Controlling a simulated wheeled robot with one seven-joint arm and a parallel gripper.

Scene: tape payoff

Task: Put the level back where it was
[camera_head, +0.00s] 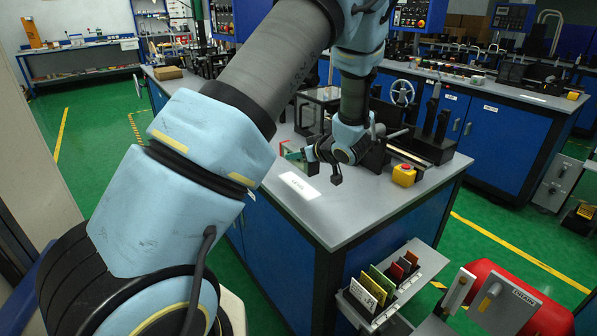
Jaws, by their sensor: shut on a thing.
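My gripper (308,154) is low over the grey top of the blue workbench (345,222), to the left of the yellow and red stop button. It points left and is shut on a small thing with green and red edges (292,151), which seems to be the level. The thing is small in this view and partly hidden by the gripper, so its full shape and whether it touches the bench top are unclear. A white label (299,186) lies flat on the bench top just in front of the gripper; its text is too small to read surely.
A yellow box with a red button (404,175) stands right of the gripper. Dark machine parts and a handwheel (402,92) stand behind. A rack with coloured plates (380,285) hangs at the bench's front right. The bench top's front area is clear.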

